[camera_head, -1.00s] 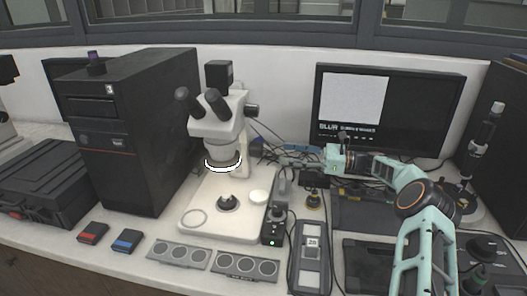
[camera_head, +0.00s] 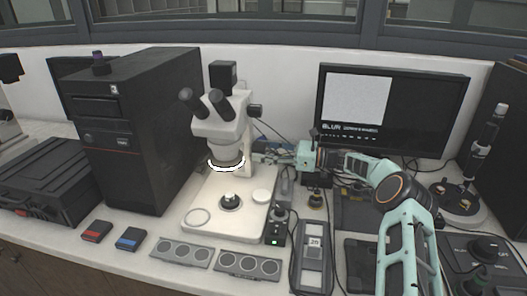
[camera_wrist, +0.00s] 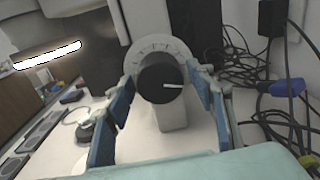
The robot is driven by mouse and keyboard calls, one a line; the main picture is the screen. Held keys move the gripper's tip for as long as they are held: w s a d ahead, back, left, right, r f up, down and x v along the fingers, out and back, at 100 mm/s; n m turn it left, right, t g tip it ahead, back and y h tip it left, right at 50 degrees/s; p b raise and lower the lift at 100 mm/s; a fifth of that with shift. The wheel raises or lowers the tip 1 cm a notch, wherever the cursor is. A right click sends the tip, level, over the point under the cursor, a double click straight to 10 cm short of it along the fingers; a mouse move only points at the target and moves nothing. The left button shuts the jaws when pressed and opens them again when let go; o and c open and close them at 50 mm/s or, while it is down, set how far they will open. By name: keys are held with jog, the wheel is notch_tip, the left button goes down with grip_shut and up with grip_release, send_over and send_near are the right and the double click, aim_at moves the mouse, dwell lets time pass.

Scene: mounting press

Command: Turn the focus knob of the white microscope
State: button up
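The white microscope (camera_head: 217,130) stands left of centre in the head view, with a lit ring under its head. In the wrist view, a black round focus knob (camera_wrist: 158,84) with a white line pointing right faces me, in front of a pale ticked dial. My gripper (camera_wrist: 160,84) is open, its blue fingers on either side of the knob. The fingertips look close to the knob's rim; I cannot tell whether they touch.
A monitor (camera_head: 392,110) stands behind my arm, and a black computer tower (camera_head: 130,140) is left of the microscope. Black cables (camera_wrist: 265,75) and a blue connector (camera_wrist: 286,88) lie right of my gripper. A small control box (camera_head: 275,232) stands in front.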

jog(key=c, duration=0.9)
